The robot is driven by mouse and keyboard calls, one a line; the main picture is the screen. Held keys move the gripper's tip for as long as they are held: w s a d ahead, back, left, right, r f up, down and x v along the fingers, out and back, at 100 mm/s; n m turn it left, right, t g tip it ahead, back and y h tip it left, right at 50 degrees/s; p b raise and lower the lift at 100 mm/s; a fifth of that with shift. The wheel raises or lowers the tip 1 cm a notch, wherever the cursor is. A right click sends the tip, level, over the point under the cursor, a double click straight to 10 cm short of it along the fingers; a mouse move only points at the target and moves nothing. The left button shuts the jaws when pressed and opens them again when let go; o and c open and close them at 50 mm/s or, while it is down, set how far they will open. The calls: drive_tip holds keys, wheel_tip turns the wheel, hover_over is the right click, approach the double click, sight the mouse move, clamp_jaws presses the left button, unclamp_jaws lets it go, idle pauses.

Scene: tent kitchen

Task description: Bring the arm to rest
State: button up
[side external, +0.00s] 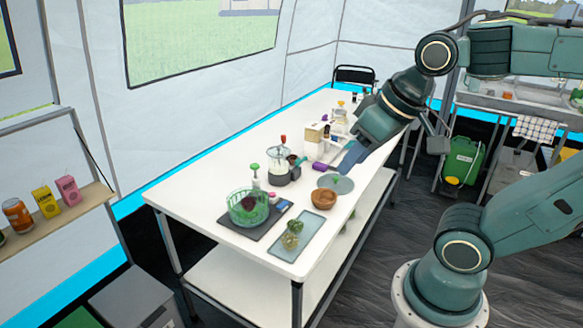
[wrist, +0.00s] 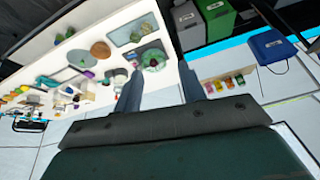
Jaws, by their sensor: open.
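My gripper (side external: 350,158) hangs above the right edge of the white table (side external: 190,202) in the side view, clear of the things on it. In the wrist view the two fingers of my gripper (wrist: 158,92) stand wide apart with nothing between them. The gripper is open and empty. My arm reaches in from the right, bent at the elbow.
On the table stand a green basket (side external: 248,208), a tray (side external: 297,238), a wooden bowl (side external: 323,199), a round grey-green plate (side external: 336,184) and a glass-bodied grinder (side external: 279,165). More bottles and boxes crowd the far end. A shelf (side external: 60,221) holds cans and cartons at left.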

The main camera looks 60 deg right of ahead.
drive_tip(key=shift+s+a+f+n, duration=0.15)
drive_tip(key=shift+s+a+n, duration=0.05)
drive_tip(key=shift+s+n, duration=0.3)
drive_tip(key=shift+s+a+f+n, duration=0.1)
drive_tip(key=shift+s+a+n, duration=0.05)
drive_tip(key=shift+s+n, duration=0.3)
